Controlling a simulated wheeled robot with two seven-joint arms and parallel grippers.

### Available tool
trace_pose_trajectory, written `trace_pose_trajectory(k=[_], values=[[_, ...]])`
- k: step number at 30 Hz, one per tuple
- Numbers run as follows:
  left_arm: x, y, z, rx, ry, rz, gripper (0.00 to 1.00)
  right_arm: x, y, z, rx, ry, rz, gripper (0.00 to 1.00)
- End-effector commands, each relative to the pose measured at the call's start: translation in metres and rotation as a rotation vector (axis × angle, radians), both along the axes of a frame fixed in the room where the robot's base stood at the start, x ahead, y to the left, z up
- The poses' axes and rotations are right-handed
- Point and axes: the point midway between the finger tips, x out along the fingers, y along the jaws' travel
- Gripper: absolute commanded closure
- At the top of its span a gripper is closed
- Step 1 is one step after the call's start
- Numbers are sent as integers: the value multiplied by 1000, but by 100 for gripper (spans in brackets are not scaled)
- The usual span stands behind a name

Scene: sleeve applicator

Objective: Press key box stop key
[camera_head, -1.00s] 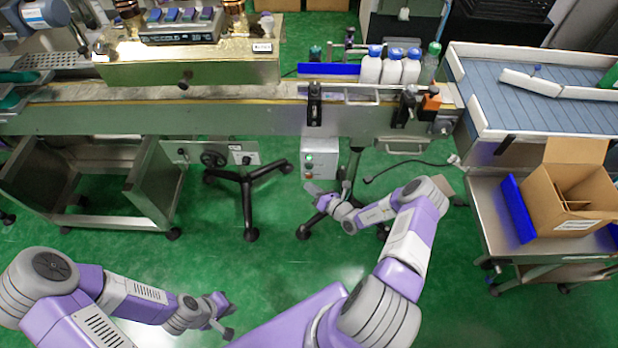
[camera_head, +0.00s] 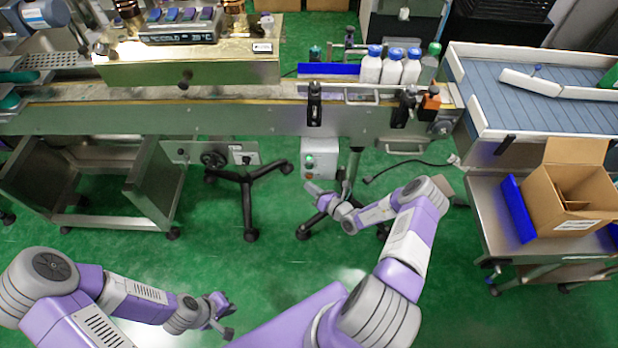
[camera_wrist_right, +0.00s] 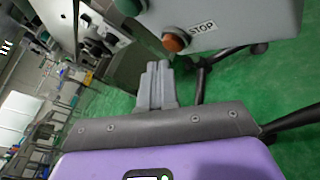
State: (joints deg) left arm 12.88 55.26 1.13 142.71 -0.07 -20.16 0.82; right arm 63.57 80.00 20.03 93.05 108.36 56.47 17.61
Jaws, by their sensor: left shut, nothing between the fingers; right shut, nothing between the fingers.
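The key box (camera_head: 322,154) is a pale grey box under the conveyor, and it fills the top of the right wrist view (camera_wrist_right: 240,20). Its stop key (camera_wrist_right: 174,42) is orange-red, beside a STOP label (camera_wrist_right: 202,27). A green key (camera_wrist_right: 129,5) sits above it at the picture's top edge. My right gripper (camera_head: 312,189) is shut and empty, just below the box in the head view. In the right wrist view its fingertips (camera_wrist_right: 156,66) are close below and left of the stop key, apparently not touching. My left gripper (camera_head: 224,312) is shut and empty, low over the floor.
The conveyor (camera_head: 220,120) runs across above the key box. White bottles with blue caps (camera_head: 392,66) stand on it at right. Black stand legs (camera_head: 247,195) and a cable (camera_head: 405,167) lie near the box. A cardboard box (camera_head: 570,200) stands at right. Green floor is open in front.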

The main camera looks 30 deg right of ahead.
Motion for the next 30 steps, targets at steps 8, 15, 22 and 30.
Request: trace_pose_trajectory(k=[8,15,22,30], values=[[0,0,-1,0,0,0,100,2,-1,0,-1,0,0,100],[0,0,-4,0,0,0,100,8,-5,0,-1,1,1,100],[0,0,-4,0,0,0,100,7,-5,0,0,0,0,100],[0,0,-5,0,0,0,100,9,-6,0,-1,0,0,100]])
